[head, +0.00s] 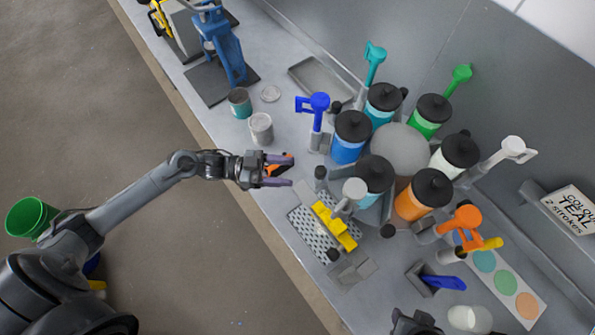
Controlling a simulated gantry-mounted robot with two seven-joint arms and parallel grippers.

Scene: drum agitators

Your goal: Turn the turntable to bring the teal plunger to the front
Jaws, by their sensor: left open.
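The turntable (400,148) is a round grey hub ringed by several black-lidded paint canisters, each with a coloured plunger handle. The teal plunger (375,55) stands at the back, beyond its teal canister (383,103). A grey plunger (355,188) is at the front, beside a grey-blue canister (372,180). The blue plunger (318,103) is at the left. My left gripper (290,171) is open at the bench's front edge, left of the turntable and apart from it. A dark part at the bottom edge, perhaps my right gripper (415,324), is cut off.
An orange-and-black item (280,162) shows by the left fingers. A perforated tray (315,232) and yellow piece (335,225) lie before the turntable. Cans (260,128) stand left. A sign (571,212) reads "COLOUR TEAL 2 STROKES". Green (461,78) and orange (466,218) plungers stick out.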

